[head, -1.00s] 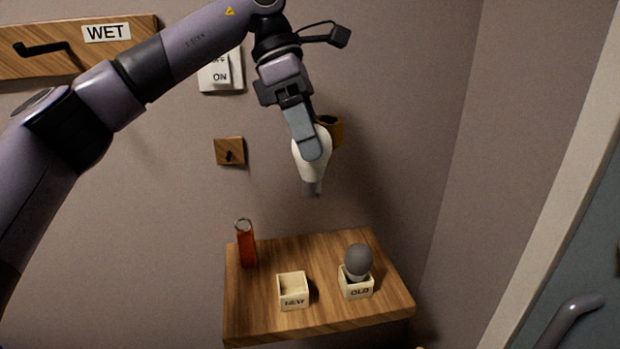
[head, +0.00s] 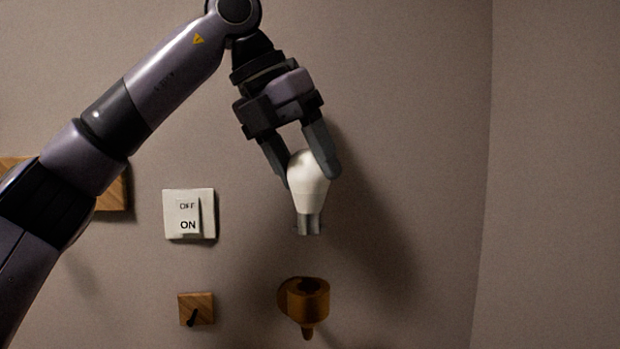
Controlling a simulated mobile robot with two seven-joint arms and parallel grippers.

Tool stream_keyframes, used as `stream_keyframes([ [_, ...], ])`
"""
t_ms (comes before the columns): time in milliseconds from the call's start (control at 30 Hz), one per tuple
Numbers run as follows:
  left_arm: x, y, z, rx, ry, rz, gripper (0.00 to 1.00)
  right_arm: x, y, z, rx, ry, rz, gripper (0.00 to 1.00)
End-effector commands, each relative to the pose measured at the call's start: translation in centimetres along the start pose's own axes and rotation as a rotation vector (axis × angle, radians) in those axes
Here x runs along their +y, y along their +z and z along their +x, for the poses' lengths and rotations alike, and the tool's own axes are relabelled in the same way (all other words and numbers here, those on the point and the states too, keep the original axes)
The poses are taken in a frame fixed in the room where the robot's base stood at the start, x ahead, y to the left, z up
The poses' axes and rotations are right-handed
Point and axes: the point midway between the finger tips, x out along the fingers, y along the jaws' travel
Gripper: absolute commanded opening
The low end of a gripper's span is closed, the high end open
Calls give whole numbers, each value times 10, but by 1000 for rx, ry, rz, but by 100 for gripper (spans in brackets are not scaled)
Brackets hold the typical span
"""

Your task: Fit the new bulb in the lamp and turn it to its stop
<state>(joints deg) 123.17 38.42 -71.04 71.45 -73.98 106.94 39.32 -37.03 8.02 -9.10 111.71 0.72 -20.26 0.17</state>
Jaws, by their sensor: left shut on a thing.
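In the head view my left gripper (head: 305,165) points down and is shut on a white bulb (head: 309,184). The bulb hangs upright with its grey metal base down. Below it, apart by a clear gap, the brass-coloured lamp socket (head: 304,298) is fixed to the wall with its dark opening facing up. The bulb is roughly above the socket; how far each stands out from the wall is hard to tell. My right gripper is not in view.
A white switch plate (head: 188,214) marked OFF and ON is on the wall to the left. Below it is a small wooden block with a dark peg (head: 196,309). A wooden board (head: 112,192) is partly behind my left arm. A wall corner stands at the right.

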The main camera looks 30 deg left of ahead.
Motion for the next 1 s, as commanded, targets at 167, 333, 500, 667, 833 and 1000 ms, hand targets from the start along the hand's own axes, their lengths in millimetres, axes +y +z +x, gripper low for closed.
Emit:
stream_keyframes([
  [167,0,0,0,0,0,0,28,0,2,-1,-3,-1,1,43],
  [333,0,0,0,-5,-1,3,28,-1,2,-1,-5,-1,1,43],
  [500,2,-2,4,-6,0,3,28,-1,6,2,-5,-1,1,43],
  [667,4,-4,10,-6,0,3,28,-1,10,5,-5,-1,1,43],
  [833,6,-6,17,-6,0,2,28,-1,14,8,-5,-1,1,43],
  [1000,7,-9,23,-6,0,3,28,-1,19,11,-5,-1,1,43],
])
